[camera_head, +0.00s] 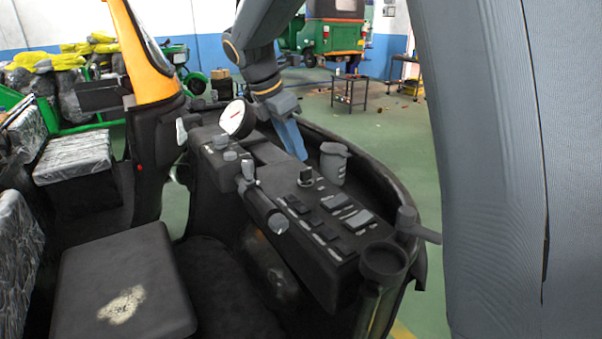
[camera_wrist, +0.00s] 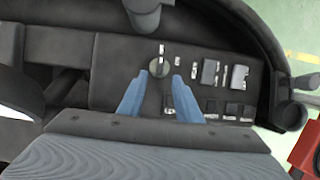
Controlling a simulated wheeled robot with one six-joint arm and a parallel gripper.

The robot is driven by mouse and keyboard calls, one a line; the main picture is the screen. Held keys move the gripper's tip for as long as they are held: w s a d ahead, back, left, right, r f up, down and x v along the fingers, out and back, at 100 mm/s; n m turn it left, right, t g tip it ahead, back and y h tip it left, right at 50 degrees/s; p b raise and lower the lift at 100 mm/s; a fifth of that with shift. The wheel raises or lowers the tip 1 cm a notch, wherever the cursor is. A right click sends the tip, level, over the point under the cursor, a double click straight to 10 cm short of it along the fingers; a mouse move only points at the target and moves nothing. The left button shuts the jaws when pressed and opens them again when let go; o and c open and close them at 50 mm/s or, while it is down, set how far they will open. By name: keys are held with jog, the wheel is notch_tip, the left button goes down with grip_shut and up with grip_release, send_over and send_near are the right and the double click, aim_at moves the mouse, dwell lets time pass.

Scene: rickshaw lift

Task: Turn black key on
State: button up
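The black key (camera_head: 305,177) is a small dark knob standing on the black dashboard panel (camera_head: 325,265), with a small light mark beside it. In the wrist view the round key (camera_wrist: 159,67) lies just ahead of and between my two blue fingertips. My gripper (camera_head: 299,154) points down at the panel from above, its tips a little above and behind the key in the head view. In the wrist view my gripper (camera_wrist: 160,80) is open, its fingers apart on either side of the key. I cannot tell whether either finger touches it.
Rocker switches (camera_head: 338,206) stand on the panel near the key. A grey cup (camera_head: 333,162) stands behind it. A black seat (camera_head: 125,280) is at the lower left.

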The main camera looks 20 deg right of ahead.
aim_at(304, 170)
jog(key=shift+p+x, duration=0.75)
jog(key=shift+x, duration=3.15)
grip_shut()
